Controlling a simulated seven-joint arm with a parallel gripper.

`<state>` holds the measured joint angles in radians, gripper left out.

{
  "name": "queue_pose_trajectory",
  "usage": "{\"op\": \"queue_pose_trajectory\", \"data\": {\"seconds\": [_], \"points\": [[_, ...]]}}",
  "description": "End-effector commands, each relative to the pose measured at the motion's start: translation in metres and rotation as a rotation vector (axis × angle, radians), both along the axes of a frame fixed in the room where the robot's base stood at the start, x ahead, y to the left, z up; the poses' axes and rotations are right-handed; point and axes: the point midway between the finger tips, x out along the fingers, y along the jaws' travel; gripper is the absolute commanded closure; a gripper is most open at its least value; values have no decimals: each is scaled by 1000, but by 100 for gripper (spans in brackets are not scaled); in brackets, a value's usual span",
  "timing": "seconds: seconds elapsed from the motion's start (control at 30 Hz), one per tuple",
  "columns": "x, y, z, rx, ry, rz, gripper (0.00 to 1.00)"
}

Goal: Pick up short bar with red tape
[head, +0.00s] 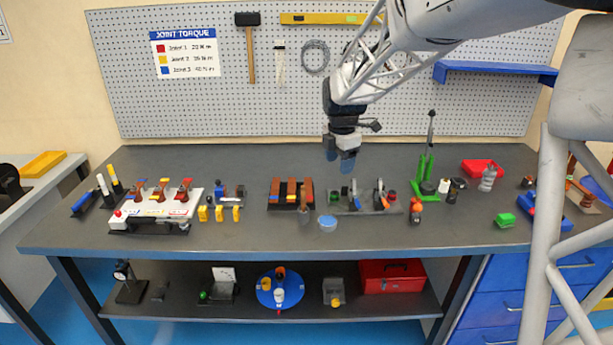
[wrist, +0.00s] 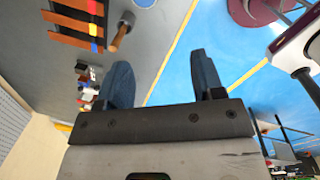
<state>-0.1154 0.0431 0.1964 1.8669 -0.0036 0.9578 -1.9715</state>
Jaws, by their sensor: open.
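A dark rack (head: 291,208) on the bench holds three copper-coloured bars side by side. In the wrist view the bars show at the top left, each with a coloured tape band: red, yellow and blue. The bar with red tape (wrist: 91,6) is at the picture's top edge and partly cut off. In the head view it appears to be the rack's right-hand bar (head: 306,190). My gripper (head: 341,160) is open and empty, above the bench to the right of the rack. Its two dark fingers (wrist: 163,78) are wide apart in the wrist view.
A light blue round container (head: 327,224) is in front. A grey fixture (head: 365,207) lies right of the rack. A white board (head: 150,212) carrying copper bars is at left. The front bench strip is mostly clear.

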Motion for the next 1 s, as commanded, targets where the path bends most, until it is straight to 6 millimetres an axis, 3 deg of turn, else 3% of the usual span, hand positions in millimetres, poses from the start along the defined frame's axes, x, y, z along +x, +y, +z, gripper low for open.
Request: {"op": "queue_pose_trajectory", "data": {"seconds": [0.1, 0.6, 0.8, 1.0], "points": [[30, 11, -17, -11, 12, 146, 38], [139, 57, -97, -40, 54, 770, 38], [168, 71, -125, -45, 63, 962, 38], [180, 77, -137, -46, 66, 1046, 38]]}}
